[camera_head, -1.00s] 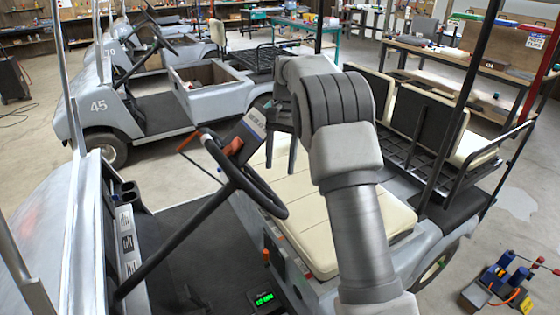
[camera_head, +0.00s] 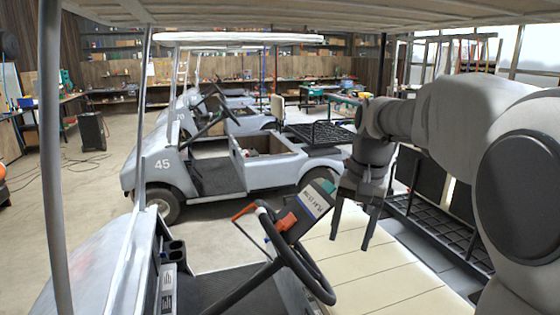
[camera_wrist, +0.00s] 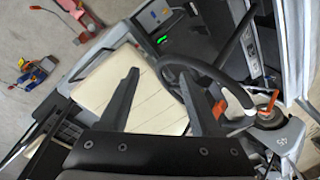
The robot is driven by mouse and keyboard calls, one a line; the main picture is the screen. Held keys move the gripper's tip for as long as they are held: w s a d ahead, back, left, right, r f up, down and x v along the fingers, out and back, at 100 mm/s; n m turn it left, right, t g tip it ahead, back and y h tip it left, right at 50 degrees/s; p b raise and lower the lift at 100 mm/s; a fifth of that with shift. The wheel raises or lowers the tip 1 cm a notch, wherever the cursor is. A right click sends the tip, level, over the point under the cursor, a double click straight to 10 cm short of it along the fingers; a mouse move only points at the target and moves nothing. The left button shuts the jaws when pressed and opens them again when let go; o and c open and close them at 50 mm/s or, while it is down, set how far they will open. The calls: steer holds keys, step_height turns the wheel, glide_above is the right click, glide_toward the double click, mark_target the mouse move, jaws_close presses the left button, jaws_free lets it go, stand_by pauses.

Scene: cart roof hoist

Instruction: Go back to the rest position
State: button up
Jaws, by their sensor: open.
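My gripper (camera_head: 352,222) hangs above the cream seat (camera_head: 385,262) of the nearest cart, to the right of its black steering wheel (camera_head: 300,262). Its two dark fingers are apart, with nothing between them. In the wrist view my gripper (camera_wrist: 160,100) is open over the cream seat (camera_wrist: 130,88), and the steering wheel (camera_wrist: 225,80) lies beyond the right finger. A grey device with an orange part (camera_head: 305,205) is at the steering wheel rim, left of the fingers and apart from them as far as I can tell.
The cart roof (camera_head: 300,10) spans the top of the head view, and a grey post (camera_head: 55,150) stands at left. A second cart marked 45 (camera_head: 190,165) is beyond. In the wrist view, a blue and yellow item (camera_wrist: 35,72) lies on the floor.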

steer(key=s+f+n+t, duration=0.1)
steer(key=s+n+t, duration=0.1)
steer(key=s, duration=0.8)
steer(key=s+f+n+t+h, duration=0.1)
steer(key=s+n+t, duration=0.1)
steer(key=s, duration=0.9)
steer(key=shift+d+f+n+t, duration=0.15)
steer(key=shift+f+n+t, duration=0.15)
steer(key=shift+n+t, duration=0.15)
steer(key=shift+d, duration=0.1)
